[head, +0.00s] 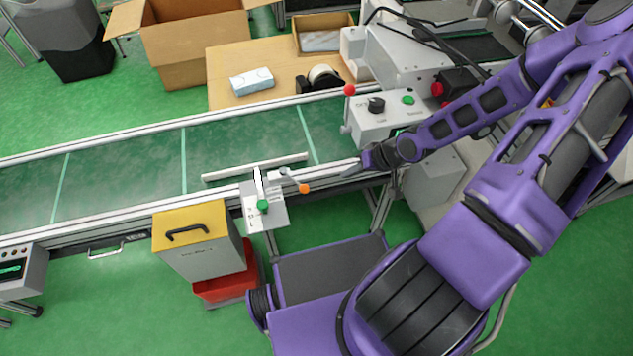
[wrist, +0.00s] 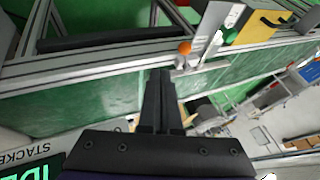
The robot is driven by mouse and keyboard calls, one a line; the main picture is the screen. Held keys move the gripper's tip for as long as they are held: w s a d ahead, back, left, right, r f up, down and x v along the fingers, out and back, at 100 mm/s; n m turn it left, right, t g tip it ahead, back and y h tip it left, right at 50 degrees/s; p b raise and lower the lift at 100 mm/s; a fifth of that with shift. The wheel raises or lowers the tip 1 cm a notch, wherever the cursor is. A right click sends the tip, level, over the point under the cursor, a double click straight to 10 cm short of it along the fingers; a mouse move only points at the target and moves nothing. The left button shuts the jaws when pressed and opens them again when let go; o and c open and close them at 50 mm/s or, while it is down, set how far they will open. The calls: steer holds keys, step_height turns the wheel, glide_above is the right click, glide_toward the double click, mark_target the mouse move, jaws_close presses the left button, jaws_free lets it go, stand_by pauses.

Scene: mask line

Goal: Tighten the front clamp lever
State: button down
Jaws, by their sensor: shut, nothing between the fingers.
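A small lever with an orange knob (head: 304,188) sits at the front rail of the conveyor, beside a grey bracket. Its arm runs up and left from the knob to a small pivot. The orange knob also shows in the wrist view (wrist: 185,48), just beyond and right of my fingertips. A second lever with a green knob (head: 263,205) stands left of it over a pale marked plate (head: 280,217). No label tells which is the front clamp lever. My gripper (head: 350,169) is shut and empty, right of the orange knob and apart from it.
A pale guide bar (head: 254,167) lies over the green conveyor belt (head: 150,165). A yellow-topped bin (head: 190,217) stands left of the plate.

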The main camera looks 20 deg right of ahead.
steer(key=w+a+f+b, duration=0.1)
steer(key=w+a+f, duration=0.3)
steer(key=a+f, duration=0.3)
steer(key=shift+a+f, duration=0.2)
steer(key=shift+f, duration=0.45)
steer(key=s+a, duration=0.1)
steer(key=a+b, duration=0.1)
steer(key=shift+s+a, duration=0.35)
